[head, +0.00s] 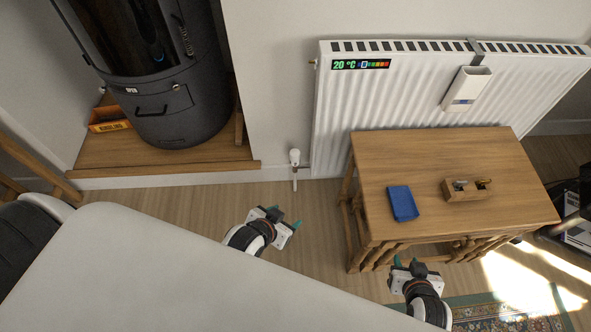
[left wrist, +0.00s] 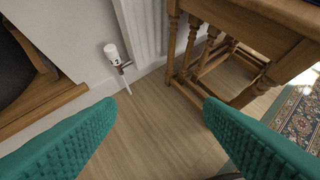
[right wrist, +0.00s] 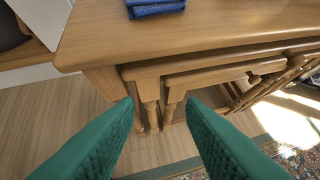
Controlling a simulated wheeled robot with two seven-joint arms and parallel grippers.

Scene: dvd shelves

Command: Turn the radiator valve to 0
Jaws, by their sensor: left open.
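The white radiator valve (head: 295,157) stands low at the left foot of the white radiator (head: 330,130), near the wall base. It also shows in the left wrist view (left wrist: 112,54), with a pipe running down to the floor. Its scale marks are too small to read. My left gripper (head: 285,220) is open and empty, below the valve in the head view and apart from it. Its green fingers are spread wide in the left wrist view. My right gripper (head: 405,262) is open and empty, in front of the wooden table (head: 400,155).
The nest of tables stands close to the right of the valve. A blue cloth or book (head: 402,203) and a wooden block holder (head: 467,189) lie on top. A stove (head: 165,100) on a wooden hearth (head: 200,158) is at left. Floor before the valve is clear.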

